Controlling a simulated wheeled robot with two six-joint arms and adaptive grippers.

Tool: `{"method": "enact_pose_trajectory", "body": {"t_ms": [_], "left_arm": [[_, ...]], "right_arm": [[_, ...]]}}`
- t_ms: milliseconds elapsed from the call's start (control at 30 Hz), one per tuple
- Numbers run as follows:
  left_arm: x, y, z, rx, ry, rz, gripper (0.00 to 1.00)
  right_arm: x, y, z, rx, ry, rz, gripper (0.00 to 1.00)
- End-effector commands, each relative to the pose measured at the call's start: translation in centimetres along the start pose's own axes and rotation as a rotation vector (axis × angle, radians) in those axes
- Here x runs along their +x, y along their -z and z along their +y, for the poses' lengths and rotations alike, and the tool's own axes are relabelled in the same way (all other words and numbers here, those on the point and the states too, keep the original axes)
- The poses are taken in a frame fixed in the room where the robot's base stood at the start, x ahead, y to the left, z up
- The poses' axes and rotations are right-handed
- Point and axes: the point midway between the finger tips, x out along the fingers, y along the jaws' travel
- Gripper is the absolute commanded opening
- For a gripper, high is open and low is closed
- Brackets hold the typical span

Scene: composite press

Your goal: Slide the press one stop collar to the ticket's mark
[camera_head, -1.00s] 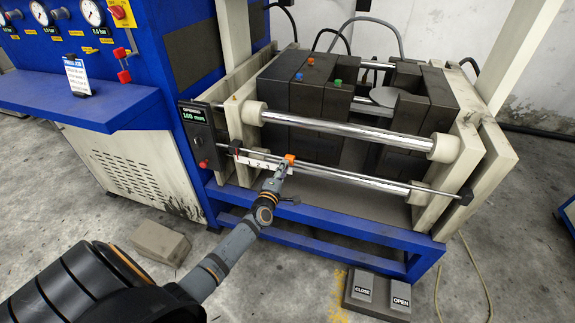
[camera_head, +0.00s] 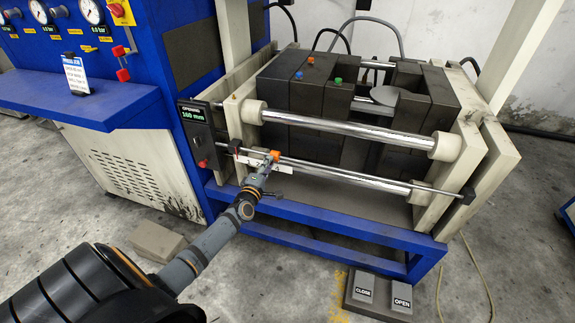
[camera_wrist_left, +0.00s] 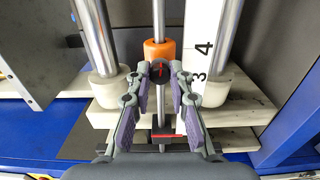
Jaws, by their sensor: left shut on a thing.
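The orange stop collar (camera_head: 275,154) sits on the thin front rod of the press. In the left wrist view the collar (camera_wrist_left: 158,52) carries a dark round knob with a red mark (camera_wrist_left: 158,70). My left gripper (camera_wrist_left: 158,74) is shut on this knob, one finger on each side. In the head view my left gripper (camera_head: 265,165) covers part of the white scale. The wrist view shows the scale (camera_wrist_left: 202,60) beside the collar, with 3 and 4 readable; the exact reading is unclear. The ticket (camera_head: 75,75) stands on the blue shelf, its writing too small to read.
The press display (camera_head: 193,114) shows an opening of 160 mm. A thick guide rod (camera_head: 340,128) runs above the thin rod. The blue frame (camera_head: 310,235) lies below. CLOSE and OPEN pedals (camera_head: 380,295) and a grey block (camera_head: 157,242) are on the floor.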

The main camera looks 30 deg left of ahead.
Motion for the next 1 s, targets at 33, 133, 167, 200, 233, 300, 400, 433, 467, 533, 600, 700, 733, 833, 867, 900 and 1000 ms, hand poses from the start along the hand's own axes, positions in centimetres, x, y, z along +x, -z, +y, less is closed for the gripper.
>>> {"method": "enact_pose_trajectory", "body": {"t_ms": [33,133,167,200,233,300,400,433,467,533,600,700,733,833,867,900,1000], "left_arm": [[0.0,0.4,-0.2,0.002,0.002,0.0,0.0],[-0.1,0.9,-0.2,0.002,0.002,0.0,0.0],[-0.1,1.1,-0.2,0.003,0.002,0.0,0.0],[-0.1,1.4,-0.2,0.003,0.002,0.0,0.0],[-0.1,1.5,-0.3,0.003,0.003,0.0,0.0],[-0.1,1.9,-0.3,0.002,0.003,0.0,0.0],[-0.1,2.5,-0.2,0.003,0.003,0.0,0.0],[-0.1,2.7,-0.3,0.003,0.003,0.0,0.0],[-0.1,2.9,-0.3,0.002,0.003,0.0,0.0],[-0.1,3.3,-0.3,0.002,0.003,0.0,0.0],[-0.1,3.7,-0.3,0.002,0.003,0.0,0.0],[-0.1,4.3,-0.3,0.002,0.003,0.0,0.0],[-0.1,4.5,-0.3,0.002,0.003,0.0,0.0],[-0.1,4.9,-0.3,0.002,0.003,0.0,0.0],[-0.1,5.0,-0.3,0.002,0.003,0.0,0.0],[-0.1,5.1,-0.2,0.002,0.003,0.0,0.0],[-0.1,5.2,-0.2,0.001,0.003,0.0,0.0]], "right_arm": [[0.2,0.0,0.0,0.0,0.0,0.0,0.4],[0.4,0.0,0.0,0.0,0.0,0.0,0.4],[0.4,0.0,0.0,0.0,0.0,0.0,0.4],[0.5,0.0,0.0,0.0,0.0,0.0,0.4],[0.6,0.0,0.0,0.0,0.0,0.0,0.4],[0.7,-0.1,0.0,0.0,-0.001,0.0,0.4],[0.9,-0.1,0.1,-0.001,-0.001,0.0,0.4],[0.9,-0.1,0.1,-0.001,-0.002,0.0,0.4],[1.0,-0.1,0.1,-0.001,-0.002,0.0,0.4],[1.2,-0.1,0.1,-0.001,-0.003,0.0,0.4],[1.3,-0.1,0.2,-0.001,-0.003,0.0,0.4],[1.6,-0.1,0.2,-0.002,-0.004,0.0,0.4],[1.6,-0.1,0.2,-0.002,-0.004,0.0,0.4],[1.8,-0.2,0.2,-0.002,-0.004,0.0,0.4],[1.8,-0.2,0.2,-0.002,-0.004,0.0,0.4],[1.8,-0.2,0.2,-0.002,-0.004,0.0,0.4],[1.8,-0.2,0.2,-0.002,-0.004,0.0,0.4]]}}
